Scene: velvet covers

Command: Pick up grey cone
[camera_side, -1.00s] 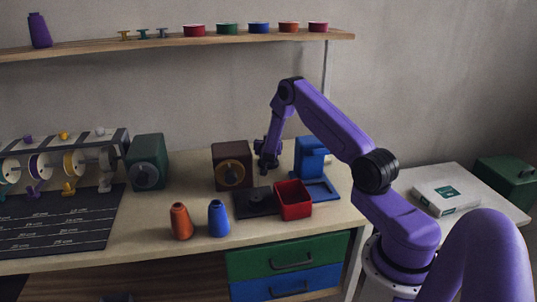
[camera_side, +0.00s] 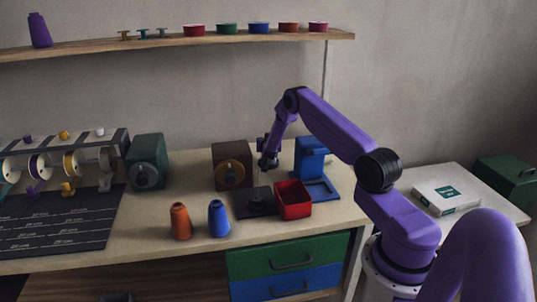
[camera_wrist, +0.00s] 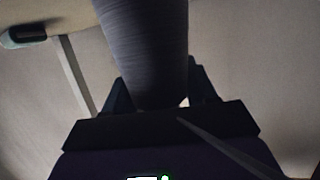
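The grey cone (camera_wrist: 145,45) fills the upper middle of the wrist view, with its thread-wound side facing the camera. Its lower end sits between the two dark fingers of my gripper (camera_wrist: 160,98), which flank it closely on both sides. My gripper looks shut on it. In the side view my gripper (camera_side: 267,158) is over the back of the bench, just right of the brown box with a yellow ring. There the cone cannot be told apart from the dark gripper.
An orange cone (camera_side: 180,221) and a blue cone (camera_side: 218,218) stand at the bench front. A ruled black mat (camera_side: 60,225) lies left.

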